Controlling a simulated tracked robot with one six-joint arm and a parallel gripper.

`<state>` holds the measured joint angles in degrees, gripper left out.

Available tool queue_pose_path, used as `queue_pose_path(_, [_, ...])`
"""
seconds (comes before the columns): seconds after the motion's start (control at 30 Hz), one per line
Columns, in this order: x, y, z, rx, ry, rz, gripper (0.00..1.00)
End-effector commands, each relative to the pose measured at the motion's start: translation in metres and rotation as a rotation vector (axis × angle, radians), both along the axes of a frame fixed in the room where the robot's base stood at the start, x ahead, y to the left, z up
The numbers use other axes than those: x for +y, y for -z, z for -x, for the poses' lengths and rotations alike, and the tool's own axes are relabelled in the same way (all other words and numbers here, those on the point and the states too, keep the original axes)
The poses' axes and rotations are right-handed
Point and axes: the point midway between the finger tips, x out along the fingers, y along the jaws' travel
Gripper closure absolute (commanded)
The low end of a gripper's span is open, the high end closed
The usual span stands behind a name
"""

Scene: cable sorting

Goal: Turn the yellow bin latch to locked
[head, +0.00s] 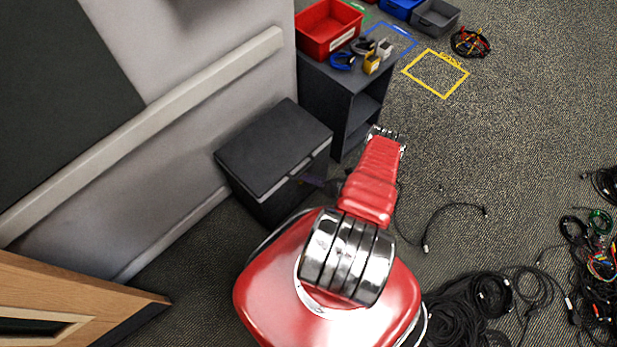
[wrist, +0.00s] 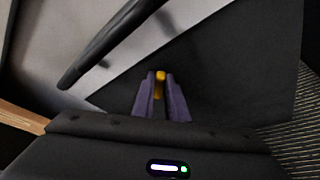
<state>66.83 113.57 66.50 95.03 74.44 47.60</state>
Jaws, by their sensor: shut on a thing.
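In the wrist view my gripper (wrist: 161,98), with two purple fingers, is shut on a small yellow latch (wrist: 160,76). The latch shows between the fingertips, against the dark face of a bin (wrist: 230,75). Most of the latch is hidden by the fingers, so I cannot tell which way it is turned. In the head view the black lidded bin (head: 270,145) stands against the wall with its lid down. A bit of purple finger shows at its front right side, and the latch is not visible there.
A dark shelf unit (head: 340,90) stands just behind the bin, with a red tray (head: 328,30) on top. Black cables (head: 470,310) lie on the floor at lower right. A wooden piece (head: 75,290) is at lower left. The carpet in the middle right is mostly clear.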

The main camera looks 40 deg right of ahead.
Motion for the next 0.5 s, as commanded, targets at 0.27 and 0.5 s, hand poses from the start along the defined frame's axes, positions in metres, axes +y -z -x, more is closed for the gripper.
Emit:
queue_pose_path(0.27, [-0.0061, 0.0013, -0.0011, 0.001, 0.007, -0.100, 1.00])
queue_pose_path(0.5, [-0.0071, 0.0013, -0.0014, 0.004, 0.007, -0.127, 1.00])
